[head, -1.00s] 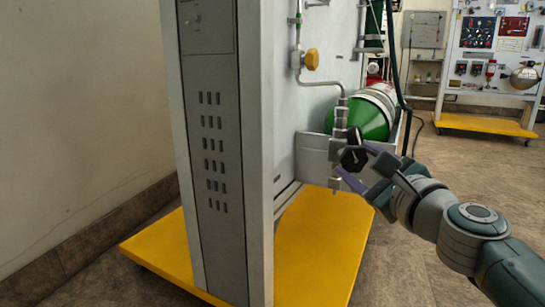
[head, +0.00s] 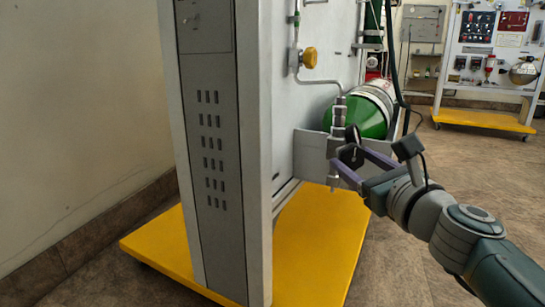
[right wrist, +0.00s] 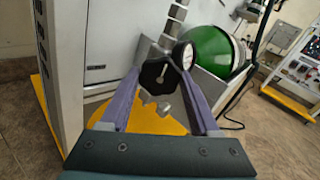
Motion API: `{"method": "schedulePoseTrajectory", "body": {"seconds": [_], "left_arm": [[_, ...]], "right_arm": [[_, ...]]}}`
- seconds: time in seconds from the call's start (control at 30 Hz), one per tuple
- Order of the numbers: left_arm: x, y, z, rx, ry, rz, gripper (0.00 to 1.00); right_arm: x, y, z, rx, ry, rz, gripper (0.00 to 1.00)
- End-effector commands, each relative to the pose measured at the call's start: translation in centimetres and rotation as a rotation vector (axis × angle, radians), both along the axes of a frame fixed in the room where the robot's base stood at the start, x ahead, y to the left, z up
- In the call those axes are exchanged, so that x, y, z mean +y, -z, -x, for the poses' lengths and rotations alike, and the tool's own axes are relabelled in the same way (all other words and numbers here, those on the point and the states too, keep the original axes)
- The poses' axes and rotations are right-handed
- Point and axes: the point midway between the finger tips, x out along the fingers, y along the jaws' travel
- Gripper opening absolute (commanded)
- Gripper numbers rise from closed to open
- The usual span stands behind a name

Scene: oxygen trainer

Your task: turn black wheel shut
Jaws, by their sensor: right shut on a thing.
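The black wheel (head: 352,146) sits on a grey metal valve (head: 338,114) at the side of the white panel, in front of the green cylinder. In the right wrist view the wheel (right wrist: 157,76) shows dark and lobed between the purple fingers. My right gripper (head: 347,157) is shut on the wheel, one finger on each side of it. The fingers hide part of its rim. A round gauge (right wrist: 187,56) shows just beyond the wheel in the right wrist view. My left gripper is not in view.
The green cylinder (head: 369,118) lies behind the valve. A yellow knob (head: 309,57) is higher on the white panel (head: 311,101). The yellow base (head: 318,246) spreads below. A dark hose (head: 392,60) hangs at the right. Another trainer stands farther back.

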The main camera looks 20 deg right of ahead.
Motion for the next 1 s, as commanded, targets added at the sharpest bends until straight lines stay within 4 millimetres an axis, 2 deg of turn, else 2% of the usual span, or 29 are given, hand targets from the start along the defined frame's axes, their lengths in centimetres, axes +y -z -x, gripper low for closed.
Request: {"method": "schedulePoseTrajectory", "body": {"seconds": [0.27,0.3,0.53,0.83,1.0], "left_arm": [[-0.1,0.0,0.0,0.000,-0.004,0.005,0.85],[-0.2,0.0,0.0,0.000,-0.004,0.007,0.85],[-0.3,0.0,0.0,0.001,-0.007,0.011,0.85],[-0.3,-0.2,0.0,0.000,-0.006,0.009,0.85],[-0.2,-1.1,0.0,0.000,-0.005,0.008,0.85]], "right_arm": [[0.0,0.2,0.0,0.002,0.001,-0.006,0.07],[0.0,0.2,0.0,0.002,0.001,-0.006,0.66],[0.0,0.1,0.0,0.001,0.000,-0.004,0.92],[0.0,0.0,0.3,0.001,0.000,-0.003,0.93],[0.3,-0.1,2.6,0.003,0.002,-0.002,0.93]]}}
